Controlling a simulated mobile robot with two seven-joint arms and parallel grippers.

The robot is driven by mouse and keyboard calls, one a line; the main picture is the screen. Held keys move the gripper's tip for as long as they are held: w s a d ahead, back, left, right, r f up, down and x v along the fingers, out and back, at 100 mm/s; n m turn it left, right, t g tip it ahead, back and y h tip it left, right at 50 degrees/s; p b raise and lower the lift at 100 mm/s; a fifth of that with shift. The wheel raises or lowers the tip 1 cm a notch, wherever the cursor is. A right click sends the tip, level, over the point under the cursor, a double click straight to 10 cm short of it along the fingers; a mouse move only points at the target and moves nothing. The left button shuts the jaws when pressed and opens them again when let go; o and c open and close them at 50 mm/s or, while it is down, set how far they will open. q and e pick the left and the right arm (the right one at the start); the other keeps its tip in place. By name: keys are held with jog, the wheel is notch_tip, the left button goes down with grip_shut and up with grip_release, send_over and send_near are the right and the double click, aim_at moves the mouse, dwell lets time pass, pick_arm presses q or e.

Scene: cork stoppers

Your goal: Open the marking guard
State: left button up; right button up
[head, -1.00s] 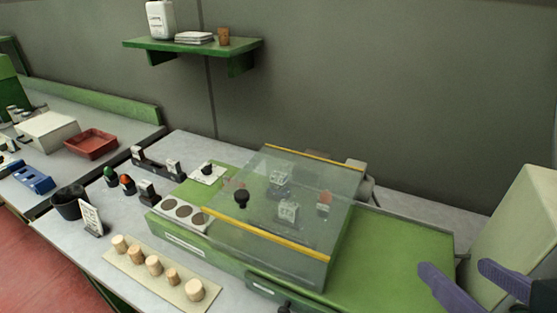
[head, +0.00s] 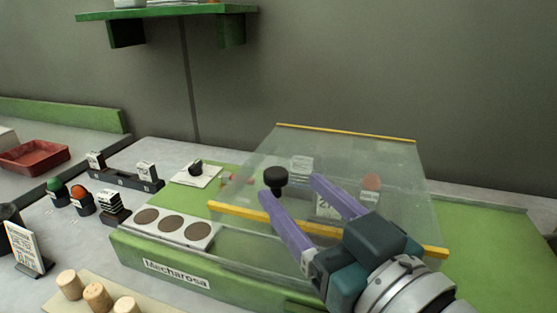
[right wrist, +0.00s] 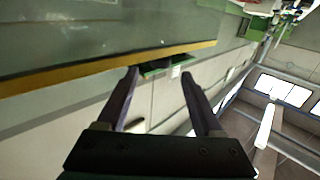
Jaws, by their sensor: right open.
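The marking guard (head: 250,165) is a clear sheet with a yellow strip along its back edge and one along its front edge (head: 235,211). It slopes over the green marking machine (head: 130,250). A black round knob (head: 275,180) shows at the guard's left part. My right gripper (head: 290,187) is open and empty, its purple fingers overlapping the guard in the head view, with the left fingertip just below the knob. In the right wrist view the open fingers (right wrist: 160,75) lie near the yellow strip (right wrist: 80,72). I cannot tell whether they touch the guard. My left gripper is out of view.
Three dark round pads (head: 171,223) sit left of the guard. Corks (head: 97,296) stand on a board in front. A green and a red button (head: 80,195), small labelled blocks and a sign (head: 25,245) stand at left. A green shelf (head: 170,12) hangs above.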

aim_at(281, 179)
jog(key=shift+x, duration=2.3)
grip_shut()
